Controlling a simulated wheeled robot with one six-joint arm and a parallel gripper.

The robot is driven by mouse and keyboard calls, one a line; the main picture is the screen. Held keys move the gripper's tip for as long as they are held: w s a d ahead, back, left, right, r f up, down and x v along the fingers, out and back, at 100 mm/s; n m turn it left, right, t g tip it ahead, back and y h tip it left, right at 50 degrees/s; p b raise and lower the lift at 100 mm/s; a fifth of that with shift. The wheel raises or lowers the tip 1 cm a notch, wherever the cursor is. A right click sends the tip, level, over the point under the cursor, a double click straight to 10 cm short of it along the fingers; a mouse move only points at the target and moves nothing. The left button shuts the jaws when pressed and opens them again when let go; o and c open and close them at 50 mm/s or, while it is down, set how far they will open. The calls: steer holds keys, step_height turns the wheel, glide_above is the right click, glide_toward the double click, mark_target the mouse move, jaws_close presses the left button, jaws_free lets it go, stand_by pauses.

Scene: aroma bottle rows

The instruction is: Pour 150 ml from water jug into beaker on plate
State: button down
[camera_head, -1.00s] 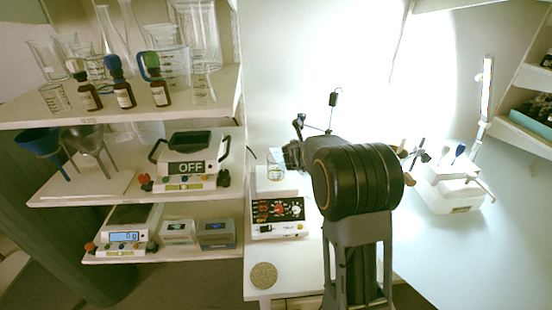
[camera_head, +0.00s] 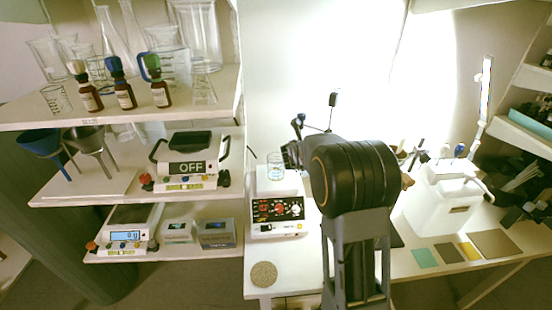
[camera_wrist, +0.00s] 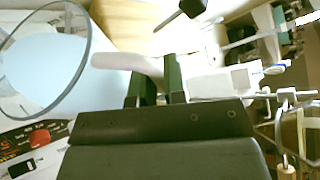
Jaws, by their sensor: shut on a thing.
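In the wrist view, my gripper (camera_wrist: 157,85) has its dark green fingers closed on a pale handle-like piece (camera_wrist: 128,63). This piece reaches left to a large round clear rim (camera_wrist: 88,45) with pale blue inside, apparently the water jug. In the head view, my arm hides the gripper's fingers. A clear glass vessel (camera_head: 275,168) with pale blue liquid shows above the white plate (camera_head: 262,190) of the control unit, left of my arm. I cannot tell whether this vessel is the beaker or the jug. The other vessel is not clearly visible.
The control unit (camera_head: 278,214) has red knobs. A round speckled pad (camera_head: 263,274) lies in front of it. Shelves with glassware, bottles and a balance (camera_head: 125,238) stand left. A white box (camera_head: 440,208) and coloured squares (camera_head: 425,258) are on the right-hand bench.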

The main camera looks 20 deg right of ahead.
steer(key=shift+w+a+r+n+h+p, duration=0.15)
steer(key=shift+r+n+p, duration=0.2)
steer(key=shift+p, duration=0.65)
steer(key=shift+w+a+r+n+h+p, duration=0.15)
steer(key=shift+r+p, duration=0.25)
steer(key=shift+p, duration=0.55)
steer(key=shift+w+a+r+n+h+p, duration=0.2)
steer(key=shift+r+p, duration=0.2)
steer(key=shift+p, duration=0.6)
stand_by(5.0)
